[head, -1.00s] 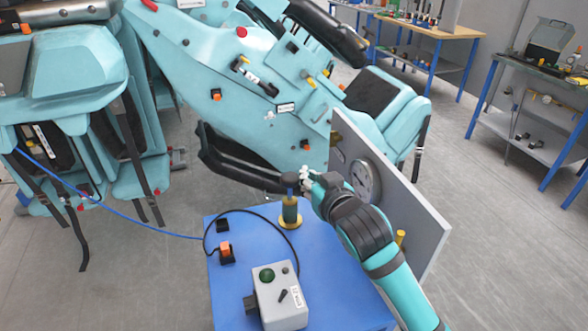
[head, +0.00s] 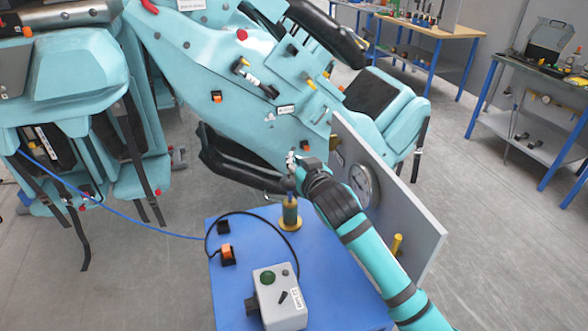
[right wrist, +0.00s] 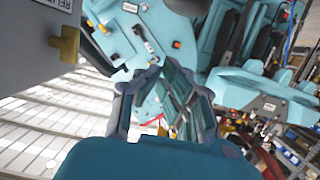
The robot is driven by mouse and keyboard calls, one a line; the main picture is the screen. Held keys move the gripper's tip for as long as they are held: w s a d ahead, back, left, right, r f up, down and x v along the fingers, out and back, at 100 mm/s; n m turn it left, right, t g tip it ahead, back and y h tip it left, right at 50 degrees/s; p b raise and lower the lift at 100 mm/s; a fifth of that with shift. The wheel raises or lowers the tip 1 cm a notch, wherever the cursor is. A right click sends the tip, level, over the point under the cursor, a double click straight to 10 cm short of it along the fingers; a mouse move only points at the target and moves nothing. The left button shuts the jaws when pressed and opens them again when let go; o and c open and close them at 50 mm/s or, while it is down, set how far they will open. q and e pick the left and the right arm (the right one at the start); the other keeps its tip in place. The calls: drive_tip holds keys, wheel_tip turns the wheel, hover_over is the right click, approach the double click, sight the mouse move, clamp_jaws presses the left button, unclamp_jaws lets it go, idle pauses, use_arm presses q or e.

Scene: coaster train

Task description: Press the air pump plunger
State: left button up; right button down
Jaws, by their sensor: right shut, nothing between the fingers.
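The wrist and fingers hide part of the space behind. The right wrist view shows the two fingers (right wrist: 160,78) close up, but I cannot make out the pump there. My left gripper does not show clearly.
A grey panel with a round gauge (head: 362,184) and a yellow peg (head: 397,244) stands right of the pump, close to my arm. A grey control box (head: 279,297) with a green button is in front.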

sight(290, 183)
drive_tip(key=shift+w+a+f+p, duration=0.2)
drive_tip(key=shift+w+f, duration=0.15)
drive_tip(key=shift+w, duration=0.2)
drive_tip(key=shift+w+a+f+p, duration=0.15)
drive_tip(key=shift+w+f, duration=0.15)
drive_tip(key=shift+w, duration=0.25)
wheel_tip(290, 183, down, 2)
drive_tip(key=shift+f, duration=0.1)
drive_tip(key=shift+s+f+p, duration=0.15)
drive_tip(key=shift+f+p, duration=0.15)
drive_tip(key=shift+f, duration=0.2)
wheel_tip(290, 183, down, 6)
drive_tip(key=b, duration=0.3)
drive_tip(key=shift+s+f+b, duration=0.1)
drive_tip(key=shift+b, duration=0.2)
